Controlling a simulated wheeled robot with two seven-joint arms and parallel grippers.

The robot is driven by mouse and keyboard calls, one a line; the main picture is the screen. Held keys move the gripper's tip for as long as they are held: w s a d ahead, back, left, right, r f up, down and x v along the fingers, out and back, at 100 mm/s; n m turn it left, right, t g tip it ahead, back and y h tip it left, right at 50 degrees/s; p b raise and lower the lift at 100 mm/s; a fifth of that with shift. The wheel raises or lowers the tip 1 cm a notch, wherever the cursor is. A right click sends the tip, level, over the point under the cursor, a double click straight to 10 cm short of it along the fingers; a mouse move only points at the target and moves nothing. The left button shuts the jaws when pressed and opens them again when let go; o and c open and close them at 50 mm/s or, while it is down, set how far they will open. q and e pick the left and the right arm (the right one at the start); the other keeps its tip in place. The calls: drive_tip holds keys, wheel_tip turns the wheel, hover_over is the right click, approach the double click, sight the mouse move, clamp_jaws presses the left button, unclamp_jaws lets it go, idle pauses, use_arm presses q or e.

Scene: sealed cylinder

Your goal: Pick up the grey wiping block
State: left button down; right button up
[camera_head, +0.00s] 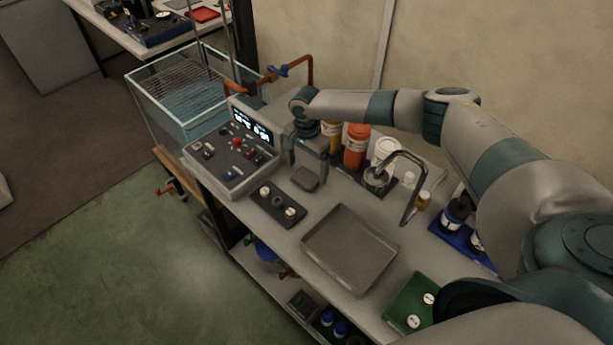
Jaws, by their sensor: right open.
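The grey wiping block (305,179) is a small dark grey block lying on the bench, to the right of the control panel. My right gripper (306,169) points down at it from above and behind, with its fingers spread apart and nothing seen between them. The block shows just in front of and below the fingertips. Whether a finger touches it cannot be told. My left gripper is not in view.
A control panel (234,160) stands left of the block, beside a glass tank (180,131). A dark strip with white caps (264,206) and a metal tray (349,246) lie in front. Orange (356,148) and white containers and a tap (411,188) stand right.

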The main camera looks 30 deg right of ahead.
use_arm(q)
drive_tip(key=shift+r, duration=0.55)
use_arm(e)
drive_tip(key=shift+f, duration=1.35)
drive_tip(key=c, duration=1.2)
drive_tip(key=shift+o, duration=0.2)
drive_tip(key=shift+r, duration=0.1)
drive_tip(key=shift+r, duration=0.5)
drive_tip(key=r, duration=0.1)
drive_tip(key=r+b, duration=0.1)
drive_tip(key=r, duration=0.1)
drive_tip(key=shift+s+d+b, duration=0.25)
drive_tip(key=shift+s+b, duration=0.05)
drive_tip(key=shift+b, duration=0.05)
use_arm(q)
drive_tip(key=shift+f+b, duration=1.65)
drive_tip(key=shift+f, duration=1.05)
use_arm(e)
drive_tip(key=s+d+r, duration=0.5)
drive_tip(key=s+r, duration=0.2)
drive_tip(key=s, duration=0.2)
drive_tip(key=shift+d, duration=0.4)
